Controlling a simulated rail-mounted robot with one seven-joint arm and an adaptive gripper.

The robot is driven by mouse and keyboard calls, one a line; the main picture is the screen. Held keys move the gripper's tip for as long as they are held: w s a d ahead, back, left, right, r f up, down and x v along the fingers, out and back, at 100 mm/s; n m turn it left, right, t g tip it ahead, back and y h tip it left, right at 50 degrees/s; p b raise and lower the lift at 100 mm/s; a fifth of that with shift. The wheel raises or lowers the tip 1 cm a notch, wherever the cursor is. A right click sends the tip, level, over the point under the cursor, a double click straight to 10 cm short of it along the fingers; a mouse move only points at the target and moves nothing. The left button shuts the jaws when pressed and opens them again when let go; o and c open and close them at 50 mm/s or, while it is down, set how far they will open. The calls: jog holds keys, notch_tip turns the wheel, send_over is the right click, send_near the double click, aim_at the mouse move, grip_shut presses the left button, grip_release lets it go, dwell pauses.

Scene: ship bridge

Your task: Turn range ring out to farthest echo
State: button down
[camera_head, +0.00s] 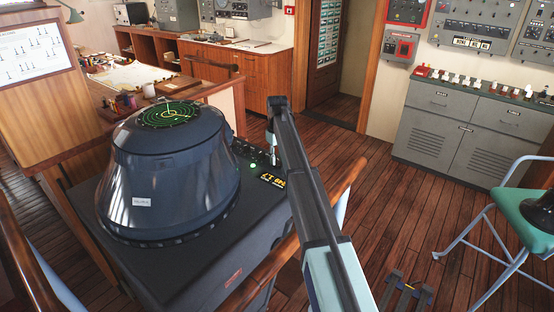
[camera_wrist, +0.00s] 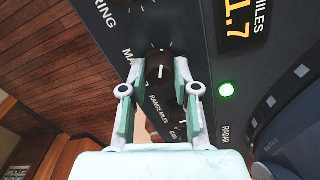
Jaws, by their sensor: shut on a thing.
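The radar console (camera_head: 170,185) stands at left in the head view. Its round green screen (camera_head: 170,113) shows rings and small echoes, too small to tell apart. My gripper (camera_wrist: 159,70) is shut on a dark knob (camera_wrist: 158,62) with a white pointer mark, one finger at each side. A label beside the knob reads "RANGE MILES" (camera_wrist: 157,112). Another knob (camera_wrist: 181,118) shows between the fingers, nearer the palm. A yellow readout (camera_wrist: 238,18) shows "1.7" and "MILES", partly cut off. In the head view, my gripper (camera_head: 270,138) is at the panel's right end, its grip hidden.
A lit green lamp (camera_wrist: 226,90) is beside the knobs. A wooden rail (camera_head: 345,187) runs along the console's right side. A green chair (camera_head: 525,215) stands at the right. The plank floor (camera_head: 385,165) between is open.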

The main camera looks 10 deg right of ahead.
jog(key=m, duration=0.4)
jog(key=shift+f+m+b, duration=0.1)
jog(key=shift+m+b, duration=0.2)
jog(key=m, duration=0.3)
jog(key=shift+m, duration=0.4)
jog(key=m+b, duration=0.1)
jog(key=m, duration=0.3)
jog(key=shift+s, duration=0.1)
jog(key=m, duration=0.8)
jog(key=shift+m, duration=0.3)
jog(key=m, duration=0.3)
jog(key=shift+m, duration=0.4)
jog(key=m, duration=0.4)
jog(key=shift+b, duration=0.35)
jog(key=shift+m, duration=2.1)
